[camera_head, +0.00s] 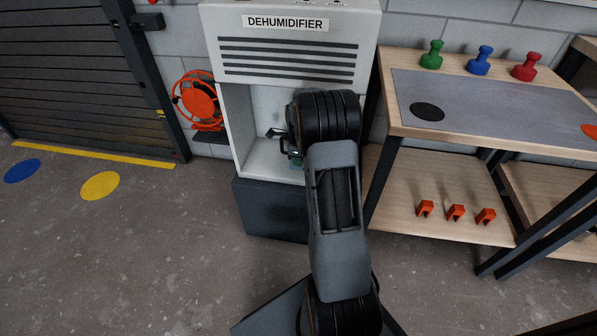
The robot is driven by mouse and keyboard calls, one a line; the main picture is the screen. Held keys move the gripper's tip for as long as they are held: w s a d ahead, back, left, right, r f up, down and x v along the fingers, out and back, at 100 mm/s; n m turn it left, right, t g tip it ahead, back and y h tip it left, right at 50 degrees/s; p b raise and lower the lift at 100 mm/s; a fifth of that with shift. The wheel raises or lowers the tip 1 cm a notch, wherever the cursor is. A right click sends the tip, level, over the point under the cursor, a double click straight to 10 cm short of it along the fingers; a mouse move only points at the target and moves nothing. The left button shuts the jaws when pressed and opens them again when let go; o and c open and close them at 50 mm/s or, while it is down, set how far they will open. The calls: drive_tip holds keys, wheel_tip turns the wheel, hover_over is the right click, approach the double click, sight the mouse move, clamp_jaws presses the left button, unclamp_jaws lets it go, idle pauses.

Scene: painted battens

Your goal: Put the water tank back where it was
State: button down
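The white dehumidifier (234,100) stands against the wall, with an open bay below its vent slots. My arm reaches toward this bay and covers its right part. A dark part of my gripper (284,142) shows at the left of the arm, in front of the bay. The rest of my gripper is hidden behind my arm, so I cannot tell whether it is open or shut. A small greenish patch (297,162) shows just below it, low in the bay. It may be part of the water tank, but too little shows to be sure.
The dehumidifier rests on a dark plinth (262,212). An orange hose reel (196,101) hangs to its left. A wooden bench (385,88) with green, blue and red knobbed pieces stands close on the right. Its lower shelf (400,200) bears orange clips. The floor at left is clear.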

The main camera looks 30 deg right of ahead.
sight(299, 169)
wheel_tip(299, 169, down, 5)
drive_tip(key=shift+r+b, duration=0.1)
drive_tip(key=shift+b, duration=1.1)
drive_tip(key=shift+w+d+f+b, duration=0.1)
drive_tip(key=shift+f+b, duration=0.2)
drive_tip(key=shift+b, duration=0.05)
drive_tip(key=shift+r, duration=0.15)
drive_tip(key=c, duration=1.3)
unclamp_jaws()
